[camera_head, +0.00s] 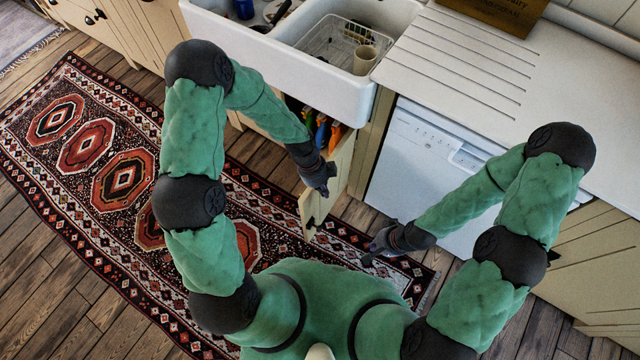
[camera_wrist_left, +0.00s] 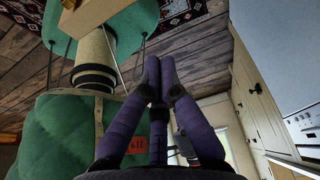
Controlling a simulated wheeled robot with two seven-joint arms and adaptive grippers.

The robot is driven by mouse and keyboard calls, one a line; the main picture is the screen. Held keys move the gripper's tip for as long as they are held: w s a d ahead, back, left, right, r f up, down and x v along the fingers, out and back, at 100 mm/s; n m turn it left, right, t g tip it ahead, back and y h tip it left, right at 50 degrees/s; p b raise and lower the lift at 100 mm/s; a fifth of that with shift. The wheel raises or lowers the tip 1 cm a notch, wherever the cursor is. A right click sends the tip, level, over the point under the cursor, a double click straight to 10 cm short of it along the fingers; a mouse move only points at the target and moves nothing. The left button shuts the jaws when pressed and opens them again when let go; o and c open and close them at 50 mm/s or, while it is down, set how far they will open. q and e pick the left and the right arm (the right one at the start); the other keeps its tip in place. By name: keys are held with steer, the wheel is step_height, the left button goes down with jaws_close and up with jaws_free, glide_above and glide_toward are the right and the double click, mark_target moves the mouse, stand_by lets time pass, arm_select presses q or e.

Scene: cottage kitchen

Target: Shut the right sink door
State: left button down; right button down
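The right sink door (camera_head: 342,160) is a cream panel below the white sink (camera_head: 345,92). It stands open, swung out from the cabinet, with a dark knob near its free end. My left gripper (camera_head: 321,186) is over the door's outer part and hides some of it; I cannot tell whether they touch. In the left wrist view its purple fingers (camera_wrist_left: 159,75) are drawn together with nothing visible between them. My right gripper (camera_head: 374,248) hangs to the right of the door, apart from it, low before the dishwasher; its finger opening is unclear.
Colourful bottles (camera_head: 322,134) stand inside the open cabinet. A white dishwasher (camera_head: 425,165) is to the right, under the ribbed worktop (camera_head: 470,60). A dish rack (camera_head: 335,42) and a beige cup (camera_head: 364,60) are in the sink. A patterned rug (camera_head: 105,165) covers the floor.

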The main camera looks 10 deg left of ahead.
mark_target(316, 190)
arm_select(q)
steer(key=a+f+b, duration=0.1)
steer(key=w+a+f+b, duration=0.1)
steer(key=f, duration=0.1)
steer(key=shift+a+f, duration=0.15)
steer(key=shift+a, duration=0.2)
stand_by(0.3)
